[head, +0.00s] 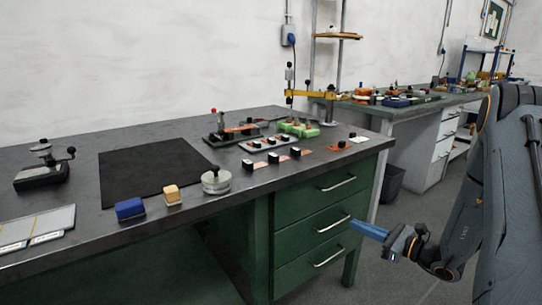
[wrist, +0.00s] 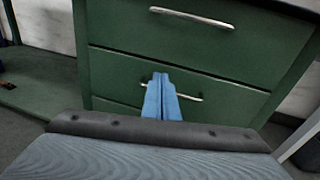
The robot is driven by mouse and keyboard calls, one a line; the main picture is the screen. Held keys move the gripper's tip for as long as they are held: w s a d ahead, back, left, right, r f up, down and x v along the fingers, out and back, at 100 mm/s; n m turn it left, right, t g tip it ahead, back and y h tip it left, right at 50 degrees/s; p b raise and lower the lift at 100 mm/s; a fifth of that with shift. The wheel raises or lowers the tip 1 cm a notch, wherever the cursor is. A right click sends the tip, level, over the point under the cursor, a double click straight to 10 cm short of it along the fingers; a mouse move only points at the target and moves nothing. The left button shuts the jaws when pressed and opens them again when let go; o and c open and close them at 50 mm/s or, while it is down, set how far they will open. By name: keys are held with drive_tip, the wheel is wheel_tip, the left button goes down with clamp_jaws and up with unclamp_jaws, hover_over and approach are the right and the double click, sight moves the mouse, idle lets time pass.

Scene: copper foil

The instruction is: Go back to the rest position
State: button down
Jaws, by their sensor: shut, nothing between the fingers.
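My gripper (head: 354,222) has slim blue fingers and is shut with nothing held. In the head view it is at the lower right, pointing left toward the green drawer unit (head: 318,222). In the wrist view the blue fingertips (wrist: 161,80) lie together in front of a drawer handle (wrist: 172,90), partly covering it. I cannot tell whether they touch the handle. All the drawers in view look closed.
The dark workbench (head: 258,192) holds a black mat (head: 155,171), a blue block (head: 130,209), a tan block (head: 172,193) and a round metal piece (head: 216,182) near its front edge. A bin (head: 391,182) stands on the floor behind. Open floor lies below my gripper.

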drive_tip(key=s+a+r+n+g+y, duration=0.25)
drive_tip(key=a+r+n+g, duration=0.25)
drive_tip(key=a, duration=0.5)
drive_tip(key=s+a+r+n+g+h, duration=0.25)
drive_tip(key=s+a+n+g, duration=0.35)
drive_tip(key=s, duration=0.3)
drive_tip(key=s+a+r+n+g+h, duration=0.2)
drive_tip(key=s+a+r+n+g, duration=0.15)
drive_tip(key=s+a+n, duration=0.4)
drive_tip(key=s+d+r+n+t+h, duration=0.1)
drive_tip(key=s+r+n+h, duration=0.1)
drive_tip(key=s+n+h, duration=0.4)
drive_tip(key=s+d+r+n+t+h, duration=0.1)
drive_tip(key=s+r+n+h, duration=0.15)
drive_tip(key=s+n, duration=0.4)
drive_tip(key=s+d+r+m+h+p, duration=0.1)
drive_tip(key=d+r+m+p, duration=0.3)
drive_tip(key=p, duration=1.1)
drive_tip(key=d+r, duration=0.3)
drive_tip(key=d, duration=0.1)
drive_tip(key=shift+d, duration=0.25)
drive_tip(key=shift+g, duration=0.25)
